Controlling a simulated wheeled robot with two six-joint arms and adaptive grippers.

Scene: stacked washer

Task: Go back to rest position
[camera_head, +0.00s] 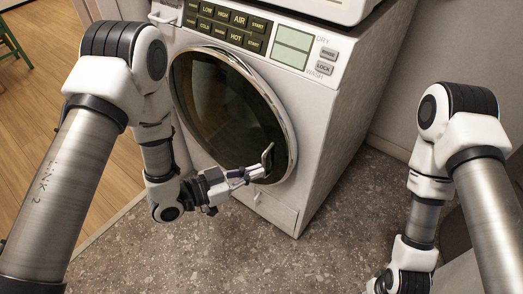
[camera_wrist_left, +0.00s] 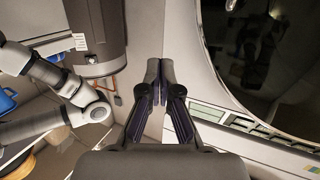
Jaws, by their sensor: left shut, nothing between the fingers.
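The white washer (camera_head: 327,136) stands in front of me, with a round dark-glass door (camera_head: 225,100) in a silver ring. The door looks closed. A small grey handle-like piece (camera_head: 268,155) shows at the ring's lower right. My left gripper (camera_head: 259,171) is in front of the door's lower right edge, close to that piece; I cannot tell if they touch. In the left wrist view its fingers (camera_wrist_left: 159,75) are together with nothing between them, and the dark door glass (camera_wrist_left: 250,55) lies to their right. My right arm hangs at the right; its gripper is out of the head view.
A button panel (camera_head: 228,23) and a display (camera_head: 292,47) sit above the door. A second white unit (camera_head: 345,8) is stacked on top. Speckled grey floor (camera_head: 335,215) is clear between my arms. Wooden floor (camera_head: 40,50) and a green stool (camera_head: 12,42) are at the left.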

